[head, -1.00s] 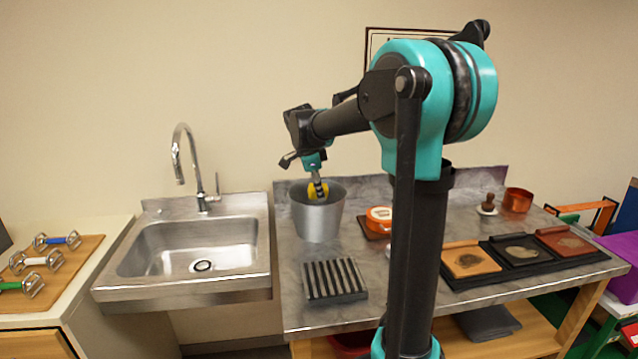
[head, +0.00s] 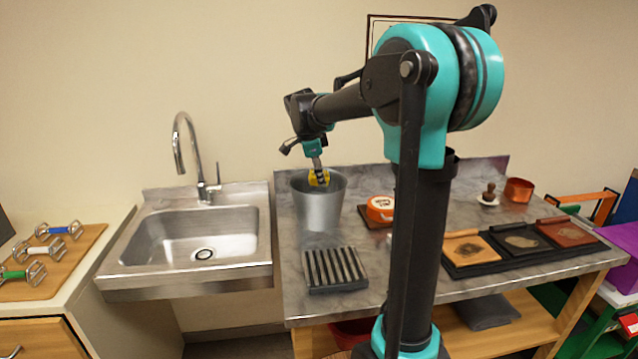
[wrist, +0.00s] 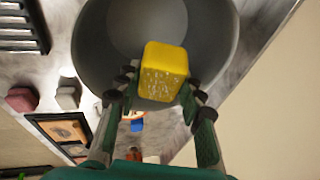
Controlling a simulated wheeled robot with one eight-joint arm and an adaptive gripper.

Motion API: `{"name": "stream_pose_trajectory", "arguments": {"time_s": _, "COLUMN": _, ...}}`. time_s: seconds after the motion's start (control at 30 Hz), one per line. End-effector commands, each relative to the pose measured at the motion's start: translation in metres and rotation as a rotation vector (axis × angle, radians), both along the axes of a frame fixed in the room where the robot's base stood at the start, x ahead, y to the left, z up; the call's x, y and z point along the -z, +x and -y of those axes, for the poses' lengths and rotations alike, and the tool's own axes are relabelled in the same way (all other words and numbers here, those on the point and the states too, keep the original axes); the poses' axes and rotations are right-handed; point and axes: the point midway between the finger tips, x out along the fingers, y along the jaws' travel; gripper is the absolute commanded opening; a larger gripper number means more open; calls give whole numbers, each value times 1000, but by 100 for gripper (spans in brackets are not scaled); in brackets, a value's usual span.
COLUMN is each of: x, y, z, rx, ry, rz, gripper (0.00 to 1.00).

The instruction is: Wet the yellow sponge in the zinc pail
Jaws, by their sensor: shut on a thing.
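The yellow sponge (wrist: 163,72) is a rounded block with pale specks on its lower face. It also shows in the head view (head: 318,177), at the mouth of the zinc pail. My gripper (wrist: 160,90) is shut on the sponge, a finger on each side of it. In the head view my gripper (head: 319,174) points down into the pail. The zinc pail (head: 319,211) is a grey metal bucket standing on the metal-topped bench. Its grey inside (wrist: 105,55) lies behind the sponge in the wrist view. I cannot tell whether the sponge touches any water.
A ribbed rack (head: 335,269) lies in front of the pail. An orange round tin (head: 381,208) stands to its right. A steel sink (head: 200,238) with a tall tap is on the left. A black tray (head: 478,264) with leather-coloured panels lies farther right.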

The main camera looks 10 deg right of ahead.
Motion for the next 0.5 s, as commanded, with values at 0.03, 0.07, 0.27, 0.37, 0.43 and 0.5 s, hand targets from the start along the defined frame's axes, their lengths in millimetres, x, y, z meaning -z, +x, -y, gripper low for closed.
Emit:
{"name": "stream_pose_trajectory", "arguments": {"time_s": 0.03, "x": -4, "y": 0, "z": 0, "rx": 0, "ry": 0, "rz": 0, "gripper": 15}}
{"name": "stream_pose_trajectory", "arguments": {"time_s": 0.07, "x": -6, "y": 0, "z": 0, "rx": 0, "ry": 0, "rz": 0, "gripper": 15}}
{"name": "stream_pose_trajectory", "arguments": {"time_s": 0.27, "x": -21, "y": 0, "z": 0, "rx": 0, "ry": 0, "rz": 0, "gripper": 15}}
{"name": "stream_pose_trajectory", "arguments": {"time_s": 0.37, "x": -28, "y": 0, "z": 0, "rx": 0, "ry": 0, "rz": 0, "gripper": 15}}
{"name": "stream_pose_trajectory", "arguments": {"time_s": 0.43, "x": -33, "y": 0, "z": 0, "rx": 0, "ry": 0, "rz": 0, "gripper": 15}}
{"name": "stream_pose_trajectory", "arguments": {"time_s": 0.5, "x": -38, "y": 0, "z": 0, "rx": 0, "ry": 0, "rz": 0, "gripper": 15}}
